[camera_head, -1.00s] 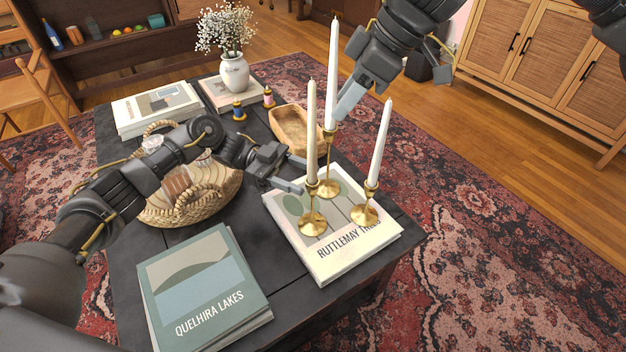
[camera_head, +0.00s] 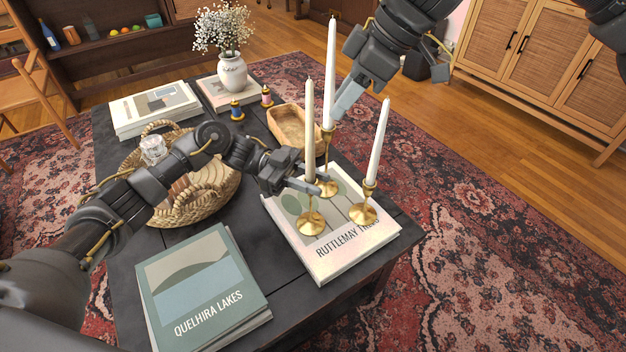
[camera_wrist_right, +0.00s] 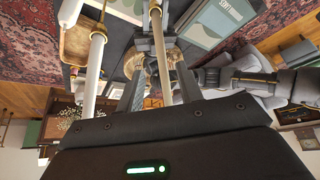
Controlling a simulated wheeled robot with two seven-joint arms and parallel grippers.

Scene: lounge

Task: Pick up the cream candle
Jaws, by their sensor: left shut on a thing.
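Three pale candles stand upright in brass holders on the white book (camera_head: 335,262): a left cream one (camera_head: 309,130), a tall back one (camera_head: 330,80) and a right one (camera_head: 378,142). My left gripper (camera_head: 316,186) is shut at the base of the left cream candle, hiding the top of its holder (camera_head: 311,222). That holder still appears to rest on the book. My right gripper (camera_head: 343,108) is beside the tall candle, above the book. In the right wrist view its fingers (camera_wrist_right: 160,85) are apart, with a pale rod showing between them.
A wicker basket (camera_head: 160,214) with a glass item stands left of the candles, under my left arm. A wooden tray (camera_head: 290,130) is behind them. A grey-green book (camera_head: 203,285) lies front left. A flower vase (camera_head: 232,72) stands at the back.

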